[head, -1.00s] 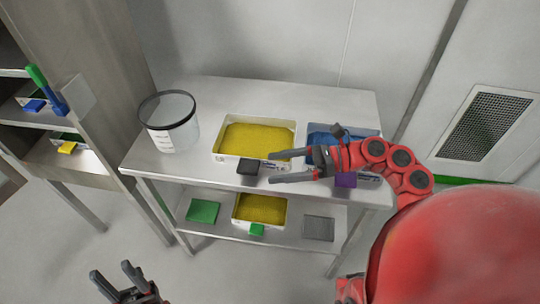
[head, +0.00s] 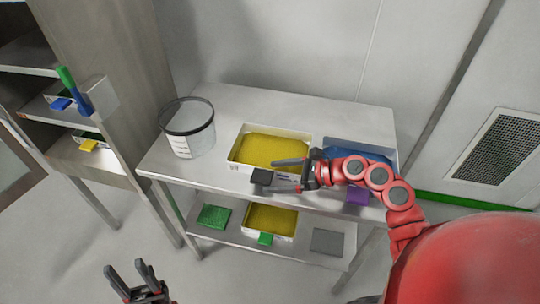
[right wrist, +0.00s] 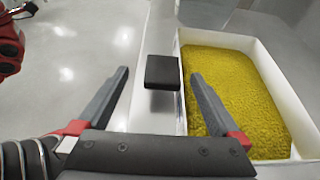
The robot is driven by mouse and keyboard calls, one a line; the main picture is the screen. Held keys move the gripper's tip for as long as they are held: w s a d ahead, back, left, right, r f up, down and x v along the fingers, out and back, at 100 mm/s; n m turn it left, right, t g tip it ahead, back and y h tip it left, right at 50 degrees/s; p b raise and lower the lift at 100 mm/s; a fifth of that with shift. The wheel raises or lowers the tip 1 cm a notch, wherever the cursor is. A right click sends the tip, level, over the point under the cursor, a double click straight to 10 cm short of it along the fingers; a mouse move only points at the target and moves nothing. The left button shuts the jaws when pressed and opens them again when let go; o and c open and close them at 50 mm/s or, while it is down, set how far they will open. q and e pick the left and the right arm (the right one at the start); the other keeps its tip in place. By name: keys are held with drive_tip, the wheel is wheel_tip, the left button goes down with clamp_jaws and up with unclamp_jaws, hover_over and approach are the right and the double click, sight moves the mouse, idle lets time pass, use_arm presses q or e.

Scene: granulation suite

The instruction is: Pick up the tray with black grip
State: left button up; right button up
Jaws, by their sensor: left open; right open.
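The tray with black grip (head: 235,155) is a white tray filled with yellow granules on the top shelf of the steel table. Its black grip (head: 262,176) sticks out at the front. In the right wrist view the grip (right wrist: 163,72) lies ahead of and between the open fingers, with the white tray wall (right wrist: 262,75) to its right. My right gripper (head: 288,175) is open and empty, its fingers close to the grip; I cannot tell whether they touch it. My left gripper (head: 126,273) is open and empty, low in front of the table.
A clear bucket (head: 188,128) stands left of the tray. A blue-filled tray (head: 345,150) with a purple grip (head: 357,197) is partly hidden behind my right arm. The lower shelf holds a yellow-filled tray with green grip (head: 265,239), a green pad (head: 213,216) and a grey pad (head: 326,241).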

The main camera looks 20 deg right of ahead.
sight(262, 175)
drive_tip(key=p+x, duration=0.1)
drive_tip(key=x, duration=0.3)
drive_tip(key=shift+w+a+f, duration=0.15)
drive_tip(key=shift+w, duration=0.25)
drive_tip(key=shift+c, duration=0.2)
clamp_jaws()
